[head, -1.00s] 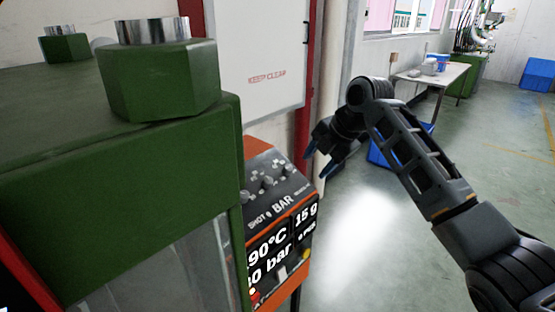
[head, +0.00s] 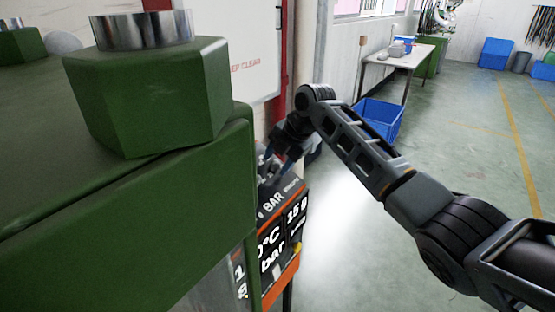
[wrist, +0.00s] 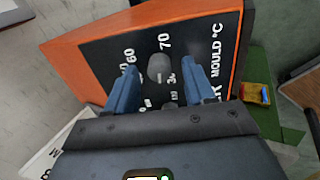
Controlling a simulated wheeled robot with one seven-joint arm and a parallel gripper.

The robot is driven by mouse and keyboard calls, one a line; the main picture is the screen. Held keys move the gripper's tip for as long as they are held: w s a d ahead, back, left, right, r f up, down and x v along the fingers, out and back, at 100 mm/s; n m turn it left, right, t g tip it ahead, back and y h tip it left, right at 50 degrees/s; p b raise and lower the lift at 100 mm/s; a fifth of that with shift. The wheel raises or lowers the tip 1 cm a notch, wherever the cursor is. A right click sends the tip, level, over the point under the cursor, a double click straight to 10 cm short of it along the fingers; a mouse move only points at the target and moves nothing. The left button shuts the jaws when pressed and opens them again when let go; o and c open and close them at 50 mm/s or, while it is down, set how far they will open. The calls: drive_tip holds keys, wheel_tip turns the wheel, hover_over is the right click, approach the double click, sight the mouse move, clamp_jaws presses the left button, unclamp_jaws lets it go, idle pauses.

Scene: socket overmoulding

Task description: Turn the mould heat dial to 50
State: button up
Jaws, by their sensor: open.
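The mould heat dial (wrist: 160,67) is a grey knob on a black panel face in the wrist view. The label "MOULD °C" stands to its right, with 60 and 70 printed near it; its exact setting is not readable. My gripper (wrist: 159,78) is open, with one blue finger on each side of the dial. Whether the fingers touch it cannot be told. In the head view my gripper (head: 277,157) is over the top of the control box (head: 280,200), and the dial is hidden there.
A green press block with a large hex bolt (head: 150,90) fills the left of the head view and partly hides the control box. A smaller grey knob (wrist: 170,105) lies close by. A blue crate (head: 378,120) stands on the floor behind my arm.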

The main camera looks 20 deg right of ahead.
drive_tip(key=shift+f, duration=0.2)
clamp_jaws()
idle(0.5)
